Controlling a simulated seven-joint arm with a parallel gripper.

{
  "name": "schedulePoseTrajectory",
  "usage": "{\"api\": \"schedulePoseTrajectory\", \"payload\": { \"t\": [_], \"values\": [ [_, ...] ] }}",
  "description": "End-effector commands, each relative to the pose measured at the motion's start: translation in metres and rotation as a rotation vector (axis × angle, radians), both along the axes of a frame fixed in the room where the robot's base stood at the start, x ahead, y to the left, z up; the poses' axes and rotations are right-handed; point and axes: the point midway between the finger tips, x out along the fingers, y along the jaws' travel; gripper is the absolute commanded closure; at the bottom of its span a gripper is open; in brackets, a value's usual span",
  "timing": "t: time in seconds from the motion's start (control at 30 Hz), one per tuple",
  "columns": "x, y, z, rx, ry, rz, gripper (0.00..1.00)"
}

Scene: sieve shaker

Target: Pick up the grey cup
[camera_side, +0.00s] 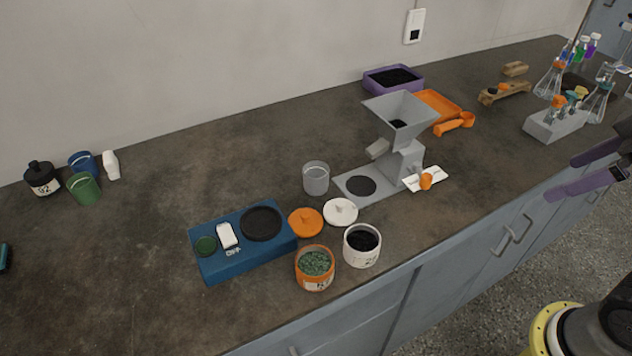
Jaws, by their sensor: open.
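The grey cup (316,179) is a small translucent grey beaker standing upright on the dark bench, near the middle of the view. It is left of the grey hopper machine (400,130) and behind the orange lid (305,222). The cup looks empty. My gripper (582,178) is at the right edge, partly cut off by the frame. Its purple-grey fingers are apart and empty, over the front edge of the bench and far right of the cup.
A blue heater-like box (240,262) stands at the front left. An orange jar (314,268), a white jar (362,246) and a white lid (341,212) stand before the cup. Glass flasks (549,82) and a grey rack (556,124) are at the right.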

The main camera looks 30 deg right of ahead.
Motion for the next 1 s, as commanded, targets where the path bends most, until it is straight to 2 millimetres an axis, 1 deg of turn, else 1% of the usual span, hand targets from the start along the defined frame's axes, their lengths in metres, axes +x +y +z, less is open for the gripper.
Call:
{"api": "schedulePoseTrajectory", "payload": {
  "t": [0.03, 0.17, 0.2, 0.27, 0.37, 0.4, 0.47, 0.5, 0.63, 0.7, 0.77, 0.8, 0.87, 0.9, 0.97, 1.0],
  "values": [
    [0.012, 0.001, 0.016, -0.018, -0.002, 0.044, 0.0],
    [0.043, 0.007, 0.052, -0.065, 0.003, 0.164, 0.0],
    [0.054, 0.009, 0.061, -0.078, 0.009, 0.202, 0.0],
    [0.072, 0.013, 0.074, -0.096, 0.018, 0.258, 0.0],
    [0.107, 0.023, 0.093, -0.124, 0.035, 0.356, 0.0],
    [0.122, 0.027, 0.099, -0.135, 0.044, 0.394, 0.0],
    [0.144, 0.033, 0.105, -0.149, 0.057, 0.451, 0.0],
    [0.159, 0.038, 0.108, -0.158, 0.065, 0.488, 0.0],
    [0.208, 0.056, 0.109, -0.18, 0.096, 0.599, 0.0],
    [0.233, 0.067, 0.104, -0.188, 0.113, 0.654, 0.0],
    [0.255, 0.077, 0.098, -0.194, 0.128, 0.699, 0.0],
    [0.269, 0.084, 0.092, -0.196, 0.139, 0.728, 0.0],
    [0.289, 0.094, 0.081, -0.2, 0.158, 0.77, 0.0],
    [0.302, 0.102, 0.073, -0.202, 0.169, 0.794, 0.0],
    [0.32, 0.113, 0.057, -0.202, 0.19, 0.829, 0.0],
    [0.332, 0.121, 0.046, -0.201, 0.203, 0.849, 0.0]
  ]
}}
